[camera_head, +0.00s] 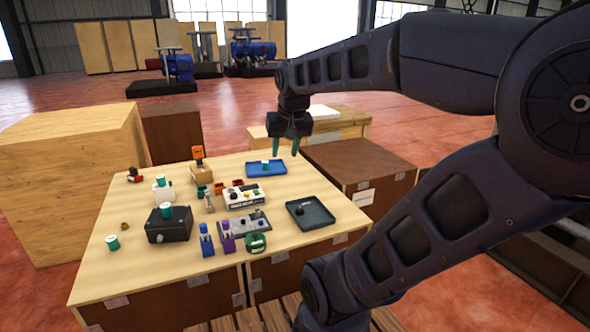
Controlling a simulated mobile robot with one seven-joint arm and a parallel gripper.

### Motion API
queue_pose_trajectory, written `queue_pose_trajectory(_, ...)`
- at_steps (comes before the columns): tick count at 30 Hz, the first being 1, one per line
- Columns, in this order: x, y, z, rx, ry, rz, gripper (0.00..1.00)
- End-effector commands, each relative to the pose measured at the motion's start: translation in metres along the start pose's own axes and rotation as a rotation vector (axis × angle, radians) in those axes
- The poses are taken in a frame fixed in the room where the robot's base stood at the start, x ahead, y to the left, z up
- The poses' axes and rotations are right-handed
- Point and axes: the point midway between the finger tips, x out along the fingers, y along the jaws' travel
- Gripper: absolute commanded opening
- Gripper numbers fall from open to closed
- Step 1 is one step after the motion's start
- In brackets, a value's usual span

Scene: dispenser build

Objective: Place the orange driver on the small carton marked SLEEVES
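The orange driver (198,153) stands upright at the back of the table, on or directly against a small brown carton (203,176). Any marking on that carton is too small to read. My gripper (286,148) points down above the back right of the table, near the blue tray, well to the right of the driver. Its two teal fingers are apart with nothing between them.
The table (110,275) also holds a blue tray (282,171) with a small white and green item, a black tray (330,217), a black box (155,231), a white labelled box (236,203) and several small parts. Large crates (60,190) stand around.

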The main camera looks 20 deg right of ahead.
Motion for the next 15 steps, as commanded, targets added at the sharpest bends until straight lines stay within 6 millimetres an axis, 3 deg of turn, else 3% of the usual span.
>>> queue_pose_trajectory(3,0.008,0.009,0.032,-0.076,0.022,0.007,0.39)
queue_pose_trajectory(6,0.014,0.014,0.049,-0.123,0.033,0.012,0.39)
queue_pose_trajectory(15,0.019,0.017,0.062,-0.161,0.04,0.016,0.39)
